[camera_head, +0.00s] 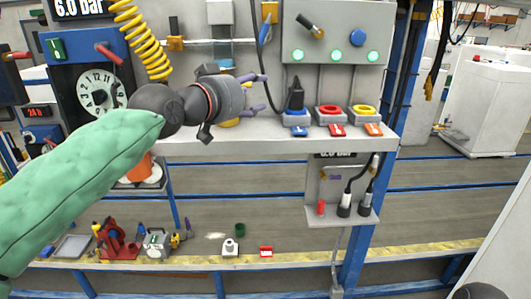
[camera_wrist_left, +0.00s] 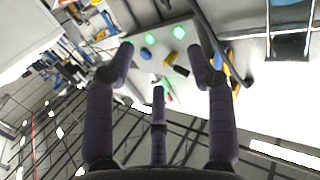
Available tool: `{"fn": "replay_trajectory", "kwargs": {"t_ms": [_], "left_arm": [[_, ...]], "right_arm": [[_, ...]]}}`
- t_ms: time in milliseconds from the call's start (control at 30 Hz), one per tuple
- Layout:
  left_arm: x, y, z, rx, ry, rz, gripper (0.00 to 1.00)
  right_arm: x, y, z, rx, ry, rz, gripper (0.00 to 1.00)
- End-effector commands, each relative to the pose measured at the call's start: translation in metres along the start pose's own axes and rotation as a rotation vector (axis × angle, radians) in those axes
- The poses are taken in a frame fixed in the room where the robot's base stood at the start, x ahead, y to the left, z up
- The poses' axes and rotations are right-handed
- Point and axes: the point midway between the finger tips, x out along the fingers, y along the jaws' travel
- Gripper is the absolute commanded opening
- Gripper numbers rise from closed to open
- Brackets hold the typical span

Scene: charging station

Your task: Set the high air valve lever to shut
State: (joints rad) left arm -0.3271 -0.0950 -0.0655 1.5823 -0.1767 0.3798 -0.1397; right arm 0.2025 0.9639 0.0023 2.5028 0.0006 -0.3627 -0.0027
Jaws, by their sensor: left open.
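My left gripper (camera_head: 264,93) is open and empty, with its purple fingers spread in front of the bench's back wall. Its fingers also show apart in the left wrist view (camera_wrist_left: 160,66). A valve with a yellow body (camera_head: 270,12) and a blue lever (camera_head: 264,31) is on the pipe above the gripper. The lever hangs down at a slant, apart from the fingers. I cannot tell which valve is the high air one.
A grey panel (camera_head: 345,15) with green lights, a blue button and a black-and-yellow switch stands to the right. Blue, red and yellow connector sockets (camera_head: 331,114) sit on the bench shelf (camera_head: 385,143). A yellow coiled hose (camera_head: 143,40) and a clock dial (camera_head: 97,95) are left.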

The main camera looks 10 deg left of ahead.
Motion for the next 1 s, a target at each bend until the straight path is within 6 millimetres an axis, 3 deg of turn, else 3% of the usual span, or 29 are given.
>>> {"fn": "replay_trajectory", "kwargs": {"t_ms": [600, 800, 1000], "left_arm": [[0.061, 0.003, 0.108, -0.029, -0.118, 0.005, 0.55], [0.071, 0.003, 0.127, -0.035, -0.140, 0.005, 0.55], [0.074, 0.004, 0.133, -0.038, -0.146, 0.006, 0.55]], "right_arm": [[0.028, 0.010, -0.001, 0.000, -0.001, 0.000, 0.40], [0.032, 0.011, -0.001, 0.000, -0.001, 0.000, 0.40], [0.033, 0.012, -0.001, 0.000, -0.001, 0.000, 0.40]]}}
